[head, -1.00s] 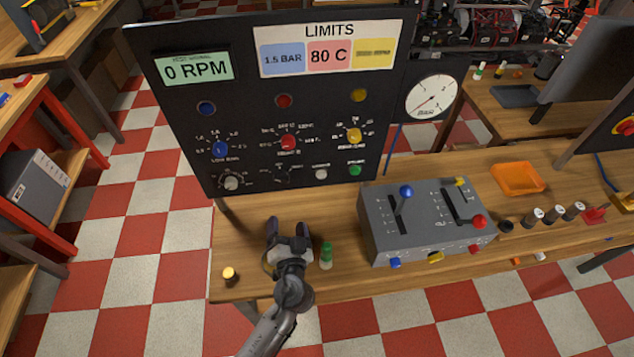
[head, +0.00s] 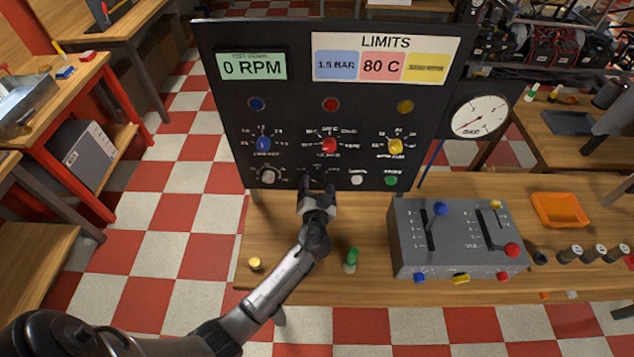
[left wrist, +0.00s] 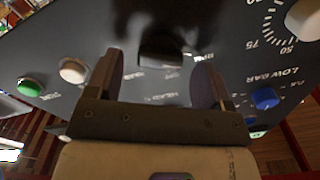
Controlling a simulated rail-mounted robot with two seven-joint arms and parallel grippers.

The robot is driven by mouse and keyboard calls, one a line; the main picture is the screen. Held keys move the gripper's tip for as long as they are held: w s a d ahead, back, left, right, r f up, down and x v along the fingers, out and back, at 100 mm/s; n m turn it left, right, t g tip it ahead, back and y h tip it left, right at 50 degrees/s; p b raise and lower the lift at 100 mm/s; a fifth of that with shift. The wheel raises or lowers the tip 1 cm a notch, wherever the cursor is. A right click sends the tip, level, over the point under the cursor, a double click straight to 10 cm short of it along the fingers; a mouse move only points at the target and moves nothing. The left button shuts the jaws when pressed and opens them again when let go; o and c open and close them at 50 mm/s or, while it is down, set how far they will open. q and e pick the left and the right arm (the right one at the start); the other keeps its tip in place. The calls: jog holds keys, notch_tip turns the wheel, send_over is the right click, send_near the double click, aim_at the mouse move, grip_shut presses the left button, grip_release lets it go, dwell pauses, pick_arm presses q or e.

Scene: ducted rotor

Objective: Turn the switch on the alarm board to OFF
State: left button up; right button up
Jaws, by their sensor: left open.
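The alarm board (head: 235,110) is a black upright panel with a LIMITS label, lamps, coloured knobs and a bottom row of controls. My left gripper (head: 318,185) is open in front of the board's bottom row. In the left wrist view, a dark switch knob (left wrist: 160,48) shows between the two open fingers of the left gripper (left wrist: 157,70). I cannot tell whether the fingertips reach around it, and no contact is clear. In the head view the gripper mostly hides this knob. Its markings are too blurred to read. My right gripper is not in view.
Beside the dark knob are a white button (head: 357,180), a green button (head: 391,181) and a grey-white dial (head: 268,177). A blue knob (head: 263,144) and a red knob (head: 329,145) sit above. A grey lever box (head: 460,245) and green-topped bottle (head: 351,260) stand on the bench.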

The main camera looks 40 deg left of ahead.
pick_arm(q)
jog(key=shift+w+a, duration=0.4)
jog(key=shift+w, duration=0.05)
jog(key=c, duration=0.9)
